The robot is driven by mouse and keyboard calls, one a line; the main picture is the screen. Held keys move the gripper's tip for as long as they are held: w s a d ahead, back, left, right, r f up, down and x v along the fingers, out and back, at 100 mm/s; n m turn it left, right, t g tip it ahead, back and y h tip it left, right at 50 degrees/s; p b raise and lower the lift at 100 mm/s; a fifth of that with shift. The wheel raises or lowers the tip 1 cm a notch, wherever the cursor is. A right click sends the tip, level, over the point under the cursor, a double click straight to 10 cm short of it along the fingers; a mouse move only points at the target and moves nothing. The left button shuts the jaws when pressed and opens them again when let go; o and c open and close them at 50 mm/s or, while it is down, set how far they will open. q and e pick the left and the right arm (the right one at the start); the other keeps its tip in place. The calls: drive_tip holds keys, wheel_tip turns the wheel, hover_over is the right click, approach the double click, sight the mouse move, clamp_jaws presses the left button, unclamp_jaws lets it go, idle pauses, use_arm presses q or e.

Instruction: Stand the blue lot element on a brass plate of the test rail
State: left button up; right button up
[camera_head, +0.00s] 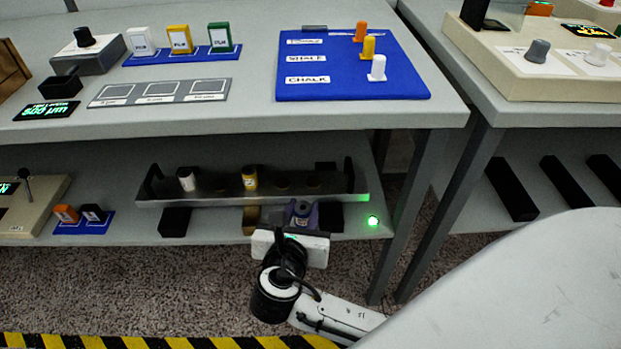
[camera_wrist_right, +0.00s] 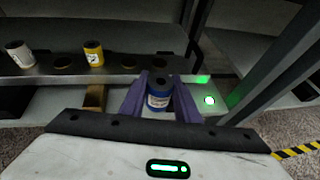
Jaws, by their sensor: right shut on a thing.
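The blue lot element (camera_head: 301,216) is an upright small cylinder with a dark top and a pale label. It is between the purple fingers of my right gripper (camera_head: 302,213), which is shut on it at the rail's front edge. The wrist view shows the blue lot element (camera_wrist_right: 158,98) in the fingers (camera_wrist_right: 159,101). The test rail (camera_head: 210,198) is a long metal tray on the lower shelf. It carries a white element (camera_head: 186,179) and a yellow element (camera_head: 250,178). Bare brass plates (camera_head: 283,184) show right of the yellow one. My left gripper is not visible.
A green lamp (camera_head: 373,221) glows right of the rail. The upper tabletop overhangs the rail, and a table leg (camera_head: 399,220) stands to the right. Dark end posts rise at both rail ends. A blue holder (camera_head: 84,222) with small blocks sits at the left.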

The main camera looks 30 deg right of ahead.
drive_tip(key=w+d+b, duration=0.1)
drive_tip(key=w+d, duration=0.4)
drive_tip(key=w+d+b, duration=0.2)
drive_tip(key=w+d, duration=0.3)
drive_tip(key=w, duration=0.1)
drive_tip(key=shift+w+d, duration=0.1)
drive_tip(key=shift+d, duration=0.15)
drive_tip(key=shift+w+d+f, duration=0.1)
drive_tip(key=shift+f, duration=0.05)
wheel_tip(320, 180, down, 2)
drive_tip(key=shift+f+b, duration=0.1)
drive_tip(key=shift+b, duration=0.75)
drive_tip(key=shift+f, duration=0.6)
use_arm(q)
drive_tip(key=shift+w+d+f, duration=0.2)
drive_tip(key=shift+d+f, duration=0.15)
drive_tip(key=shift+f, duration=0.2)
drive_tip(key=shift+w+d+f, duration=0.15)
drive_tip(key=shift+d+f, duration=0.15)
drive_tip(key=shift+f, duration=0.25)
use_arm(e)
drive_tip(key=shift+r, duration=0.1)
drive_tip(key=o, duration=1)
drive_tip(key=shift+o, duration=0.2)
